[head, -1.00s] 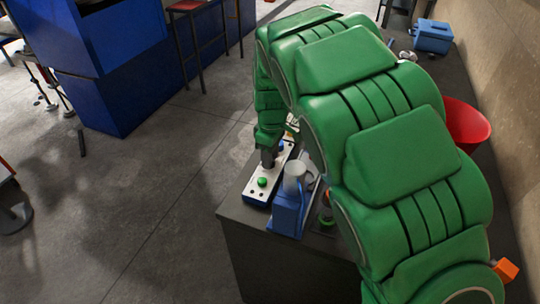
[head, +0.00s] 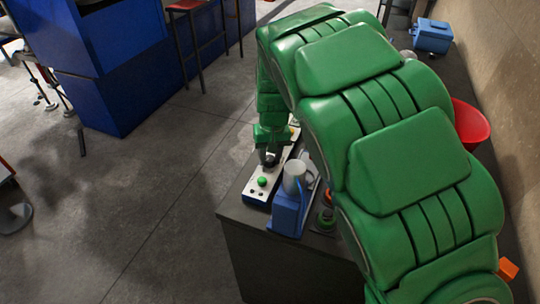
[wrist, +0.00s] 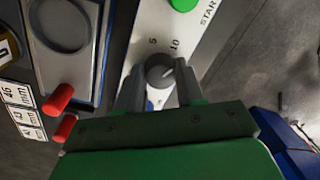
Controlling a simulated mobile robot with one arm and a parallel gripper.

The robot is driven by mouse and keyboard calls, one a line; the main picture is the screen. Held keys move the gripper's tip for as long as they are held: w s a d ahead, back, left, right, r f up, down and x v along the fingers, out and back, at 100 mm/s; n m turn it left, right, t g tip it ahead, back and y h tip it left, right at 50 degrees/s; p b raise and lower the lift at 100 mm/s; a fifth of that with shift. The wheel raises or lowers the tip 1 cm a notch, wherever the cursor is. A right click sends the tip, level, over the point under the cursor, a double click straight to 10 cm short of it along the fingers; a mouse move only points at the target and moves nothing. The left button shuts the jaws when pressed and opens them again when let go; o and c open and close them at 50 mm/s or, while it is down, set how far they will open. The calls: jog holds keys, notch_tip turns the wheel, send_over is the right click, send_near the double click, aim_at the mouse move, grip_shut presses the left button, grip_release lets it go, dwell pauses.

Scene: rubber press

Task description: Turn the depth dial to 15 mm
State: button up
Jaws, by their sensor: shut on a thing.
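The grey depth dial (wrist: 160,71) sits on the pale control panel (wrist: 215,20), with the marks 5 and 10 printed beside it. A light line on the dial points roughly toward the 10 side. The 15 mark is not visible. My gripper (wrist: 161,84) is shut on the dial, one finger on each side, seen in the wrist view. In the head view my gripper (head: 269,157) is at the panel (head: 252,194), just beyond the green button (head: 262,181), and the dial is hidden there.
The green START button (wrist: 184,4) lies above the dial in the wrist view. Red pegs (wrist: 58,98) and mm labels (wrist: 18,95) are at left. In the head view a blue press body (head: 288,213) stands right of the panel. Open floor lies left of the bench.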

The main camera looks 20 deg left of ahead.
aim_at(271, 159)
jog(key=m, duration=0.4)
jog(key=shift+r+m, duration=0.1)
jog(key=shift+m, duration=0.2)
jog(key=shift+m+t, duration=0.3)
jog(key=shift+m, duration=1.9)
jog(key=o, duration=1)
jog(key=shift+o, duration=0.2)
jog(key=shift+s+d+r, duration=0.1)
jog(key=shift+r, duration=1.85)
jog(key=shift+d+r, duration=0.1)
jog(key=shift+r, duration=1.8)
